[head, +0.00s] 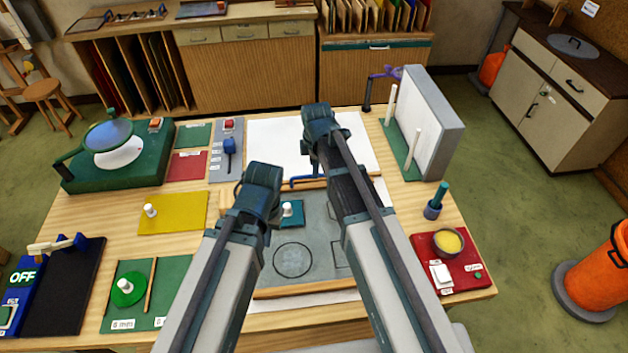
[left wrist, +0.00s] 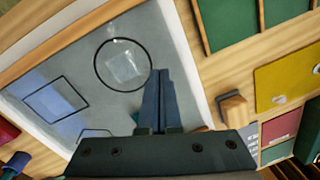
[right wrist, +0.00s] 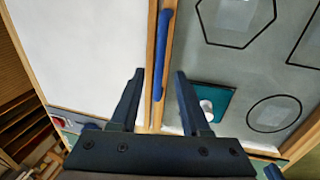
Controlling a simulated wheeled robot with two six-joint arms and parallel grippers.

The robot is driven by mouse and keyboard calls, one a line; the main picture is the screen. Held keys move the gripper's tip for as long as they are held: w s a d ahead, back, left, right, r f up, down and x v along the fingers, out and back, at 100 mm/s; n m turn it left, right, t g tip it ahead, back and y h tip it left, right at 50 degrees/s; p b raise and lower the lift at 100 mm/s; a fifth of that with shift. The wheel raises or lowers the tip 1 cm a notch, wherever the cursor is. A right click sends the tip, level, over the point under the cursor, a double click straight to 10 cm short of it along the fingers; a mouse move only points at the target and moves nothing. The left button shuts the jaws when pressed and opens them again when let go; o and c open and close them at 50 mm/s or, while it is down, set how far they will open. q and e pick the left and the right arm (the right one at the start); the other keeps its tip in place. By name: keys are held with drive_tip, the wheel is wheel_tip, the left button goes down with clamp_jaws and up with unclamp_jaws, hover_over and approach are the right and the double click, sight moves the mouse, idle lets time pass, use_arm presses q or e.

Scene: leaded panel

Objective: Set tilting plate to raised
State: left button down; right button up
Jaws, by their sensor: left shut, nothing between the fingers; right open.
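A grey plate (head: 310,235) in a wooden frame lies on the table, marked with black outlines; it looks flat. A teal square with a white knob (head: 289,210) and a clear square piece (left wrist: 124,64) lie on it. A blue bar (head: 308,180) runs along the wooden rail at its far edge. My left gripper (left wrist: 158,72) is shut and empty over the plate's edge, beside a circle outline. My right gripper (right wrist: 158,74) is open, its fingers apart on both sides of the wooden rail (right wrist: 158,100), near the blue bar. In the head view both fingertips are hidden.
A white sheet (head: 270,140) lies beyond the rail. A grey upright board (head: 435,125) with white posts stands at right. A blue lever (head: 229,147), yellow mat (head: 180,213) and green base (head: 150,165) are at left. A red tray (head: 465,270) with a bowl is front right.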

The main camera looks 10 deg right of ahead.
sight(270, 259)
use_arm(q)
wheel_tip(270, 259, down, 4)
drive_tip(key=b, duration=0.2)
drive_tip(key=shift+r+b, duration=0.15)
drive_tip(key=shift+b, duration=0.15)
use_arm(e)
drive_tip(key=f, duration=0.3)
drive_tip(key=shift+w+f, duration=0.35)
drive_tip(key=shift+w, duration=0.05)
clamp_jaws()
idle(0.4)
